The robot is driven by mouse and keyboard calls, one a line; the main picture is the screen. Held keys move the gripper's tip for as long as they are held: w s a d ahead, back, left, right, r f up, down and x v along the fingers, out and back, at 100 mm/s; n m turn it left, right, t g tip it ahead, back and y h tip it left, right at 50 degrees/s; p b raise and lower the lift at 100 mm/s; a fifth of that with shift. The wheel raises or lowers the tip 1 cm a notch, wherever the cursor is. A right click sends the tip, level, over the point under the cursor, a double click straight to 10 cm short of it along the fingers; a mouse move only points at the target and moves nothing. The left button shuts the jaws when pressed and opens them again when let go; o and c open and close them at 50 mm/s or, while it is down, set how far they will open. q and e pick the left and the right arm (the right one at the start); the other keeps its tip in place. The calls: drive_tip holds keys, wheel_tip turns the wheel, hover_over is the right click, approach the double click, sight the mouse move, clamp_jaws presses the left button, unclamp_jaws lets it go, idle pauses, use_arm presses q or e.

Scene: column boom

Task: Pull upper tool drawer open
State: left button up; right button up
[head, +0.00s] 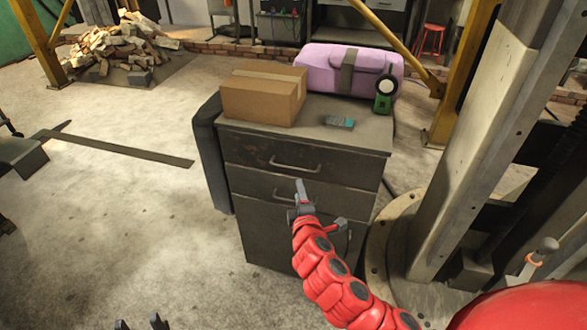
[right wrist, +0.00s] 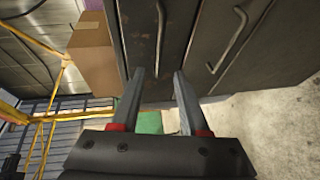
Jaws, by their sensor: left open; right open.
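The upper tool drawer (head: 250,152) is the top front of a dark cabinet, with a bar handle (head: 296,166); it looks shut. In the right wrist view that handle (right wrist: 160,32) lies ahead, its near end in line with the gap between the fingers. My right gripper (head: 320,203), on the red arm, is open and empty, just below and in front of the upper handle; contact cannot be told. It also shows in the right wrist view (right wrist: 159,73). My left gripper (head: 142,324) shows only its dark tips at the bottom edge, open.
A lower drawer with its own handle (head: 283,197) sits beneath. On the cabinet top (head: 345,139) are a cardboard box (head: 262,93), a purple case (head: 325,66), a green device (head: 385,92) and a small teal-grey item (head: 340,122). A column (head: 480,150) stands right; the left floor is mostly clear.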

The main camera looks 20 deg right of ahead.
sight(294, 169)
drive_tip(key=p+x, duration=0.1)
drive_tip(key=x, duration=1)
drive_tip(key=shift+w+d, duration=0.1)
drive_tip(key=shift+w, duration=0.15)
drive_tip(key=shift+w+d+f, duration=0.1)
drive_tip(key=shift+w+f, duration=0.15)
drive_tip(key=shift+w, duration=0.35)
clamp_jaws()
idle(0.6)
